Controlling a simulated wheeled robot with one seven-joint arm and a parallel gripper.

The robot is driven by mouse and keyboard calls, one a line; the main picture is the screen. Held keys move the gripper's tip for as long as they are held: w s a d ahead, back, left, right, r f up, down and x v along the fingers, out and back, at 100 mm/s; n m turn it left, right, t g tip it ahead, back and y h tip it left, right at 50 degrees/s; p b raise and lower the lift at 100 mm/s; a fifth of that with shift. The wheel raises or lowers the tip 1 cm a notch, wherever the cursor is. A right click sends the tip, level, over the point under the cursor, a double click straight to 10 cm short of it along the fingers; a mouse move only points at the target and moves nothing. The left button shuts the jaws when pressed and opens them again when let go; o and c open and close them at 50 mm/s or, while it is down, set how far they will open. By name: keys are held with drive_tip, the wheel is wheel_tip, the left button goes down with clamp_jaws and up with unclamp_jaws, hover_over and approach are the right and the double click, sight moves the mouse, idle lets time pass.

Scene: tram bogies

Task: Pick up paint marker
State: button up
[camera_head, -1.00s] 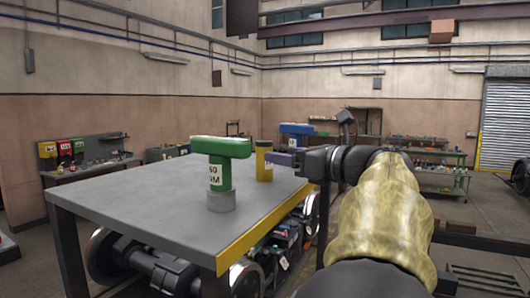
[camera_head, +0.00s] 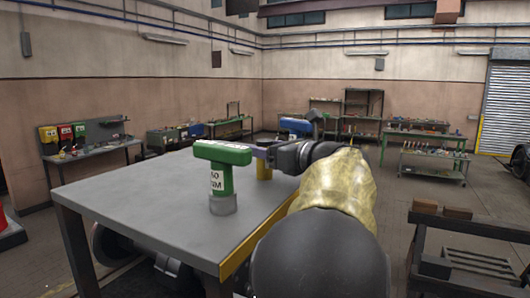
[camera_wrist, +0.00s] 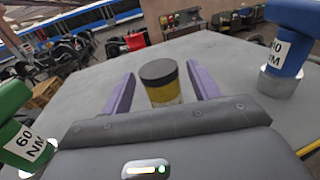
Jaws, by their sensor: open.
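The paint marker is a short yellow cylinder with a dark cap and a pale band. It stands upright on the grey table (camera_head: 130,205). In the wrist view the paint marker (camera_wrist: 160,82) is between the two purple fingers of my gripper (camera_wrist: 160,88), with a gap on each side. In the head view the yellow marker (camera_head: 264,170) is mostly hidden behind my gripper (camera_head: 259,152) and the green tool. My gripper is open and holds nothing.
A green T-shaped tool (camera_head: 222,175) marked 60 NM stands on the table left of my gripper. A blue tool (camera_wrist: 285,45) with an NM label stands to the right in the wrist view. The left of the tabletop is clear.

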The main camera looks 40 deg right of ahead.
drive_tip(key=shift+w+a+r+p, duration=0.1)
drive_tip(key=shift+w+r+p, duration=0.15)
drive_tip(key=shift+w+p, duration=0.6)
drive_tip(key=shift+w+f, duration=0.2)
drive_tip(key=shift+w, duration=0.4)
drive_tip(key=shift+s, duration=0.1)
drive_tip(key=shift+c, duration=0.4)
drive_tip(key=c, duration=1)
